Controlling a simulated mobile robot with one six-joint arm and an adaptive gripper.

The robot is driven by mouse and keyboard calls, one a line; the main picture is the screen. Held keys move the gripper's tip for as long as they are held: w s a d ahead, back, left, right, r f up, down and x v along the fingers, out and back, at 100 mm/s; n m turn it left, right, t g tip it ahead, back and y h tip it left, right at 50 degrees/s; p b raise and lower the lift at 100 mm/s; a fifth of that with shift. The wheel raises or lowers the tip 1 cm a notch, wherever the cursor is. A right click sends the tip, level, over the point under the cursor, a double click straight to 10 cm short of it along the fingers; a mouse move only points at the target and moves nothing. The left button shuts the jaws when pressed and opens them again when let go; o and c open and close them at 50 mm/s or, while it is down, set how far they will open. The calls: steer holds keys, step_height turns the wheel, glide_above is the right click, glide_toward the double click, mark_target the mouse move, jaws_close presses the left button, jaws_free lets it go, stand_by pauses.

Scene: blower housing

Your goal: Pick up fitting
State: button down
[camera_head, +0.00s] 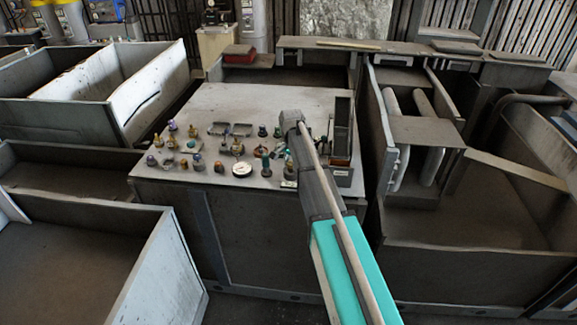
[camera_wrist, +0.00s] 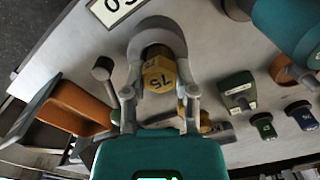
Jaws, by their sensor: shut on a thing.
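In the wrist view, a brass-yellow hex fitting (camera_wrist: 160,75) marked 15 sits between the two grey fingers of my gripper (camera_wrist: 160,94). The fingers are shut on its sides. A round grey rim (camera_wrist: 160,35) surrounds the fitting's far end, and I cannot tell whether they are joined. Another brass-coloured piece (camera_wrist: 208,125) shows partly behind the right finger. In the head view, my arm reaches over the right side of the workbench (camera_head: 240,100). The held fitting cannot be made out there.
Several small fittings and knobs (camera_head: 198,166) stand on the bench's front half. An upright dark box (camera_head: 342,125) stands right of my arm. In the wrist view, a green part (camera_wrist: 237,90) is to the right and an orange-brown block (camera_wrist: 80,115) to the left. The bench's rear is clear.

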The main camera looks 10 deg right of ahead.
steer(key=shift+r, duration=0.1)
step_height(320, 180, up, 3)
steer(key=p, duration=0.2)
steer(key=shift+f+p, duration=0.2)
steer(key=shift+p, duration=0.2)
steer(key=s+a+r+p, duration=0.3)
steer(key=s+r+p, duration=0.7)
steer(key=s, duration=0.3)
steer(key=shift+s, duration=0.35)
steer(key=shift+r, duration=0.1)
steer(key=shift+s+a+f+b, duration=0.1)
steer(key=shift+f+b, duration=0.45)
steer(key=shift+f, duration=0.1)
